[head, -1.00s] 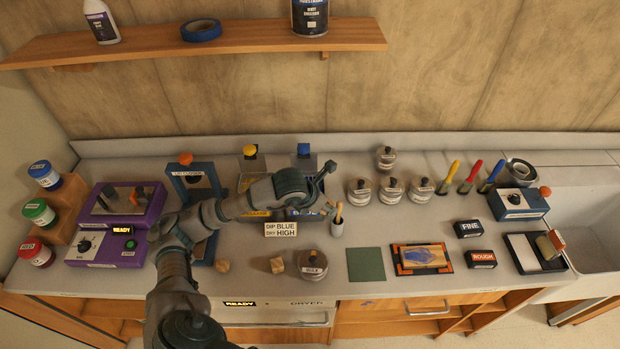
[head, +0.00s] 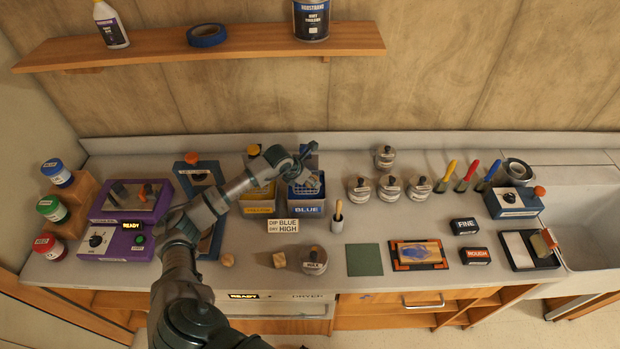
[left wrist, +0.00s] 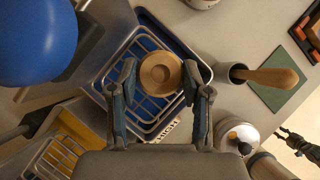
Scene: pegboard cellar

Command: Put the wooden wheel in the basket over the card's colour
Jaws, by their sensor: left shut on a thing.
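My left gripper (head: 312,183) is over the blue tank (head: 308,209), with its fingers pointing down. In the left wrist view its fingers (left wrist: 158,92) are shut on the round wooden wheel (left wrist: 160,72). The wheel is over the wire basket (left wrist: 148,118) in the blue tank; I cannot tell whether it touches the wires. The wheel is not clear in the head view. The card (head: 287,226) reads "DIP BLUE DRY HIGH". A dark gripper (left wrist: 300,147), seemingly my right one, shows at the left wrist view's right edge, its jaws unclear.
A yellow tank (head: 257,208) stands left of the blue one. A brush in a cup (head: 337,218) stands close on the right.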

